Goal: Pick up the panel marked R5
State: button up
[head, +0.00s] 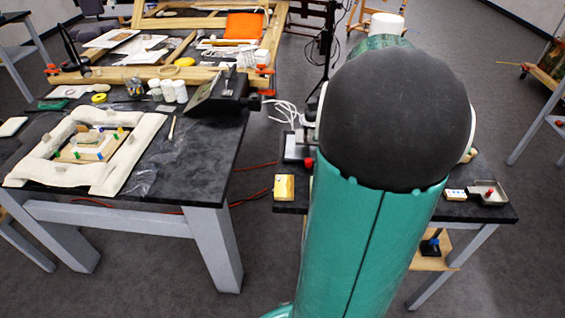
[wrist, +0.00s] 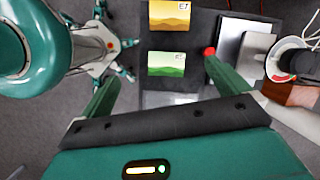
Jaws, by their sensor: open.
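My gripper (wrist: 160,68) is open in the wrist view, with its two green fingers wide apart and nothing held. A green panel with a pale hill pattern (wrist: 166,64) lies between and just beyond the fingertips, apart from them. A yellow-ochre panel (wrist: 169,16) lies above it in the picture. Each has a small white label at its upper right, too small to read surely, so I cannot tell which is R5. Both lie on a dark tabletop (wrist: 206,22). In the head view my arm hides the gripper and much of that table (head: 290,207).
In the wrist view, grey plates (wrist: 243,45) and a round white device (wrist: 292,60) stand right of the panels. In the head view, a yellow block (head: 284,187) and small tray (head: 488,193) sit on the table. A larger table (head: 200,165) with a cushioned frame stands left.

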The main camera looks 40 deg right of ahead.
jog(key=s+d+f+m, duration=0.2)
jog(key=s+d+m, duration=0.1)
jog(key=d, duration=0.2)
jog(key=shift+t+y, duration=0.3)
jog(key=x, duration=1.3)
jog(key=shift+s+d+f, duration=0.1)
jog(key=shift+d+f, duration=0.05)
jog(key=shift+f, duration=0.35)
jog(key=c, duration=0.9)
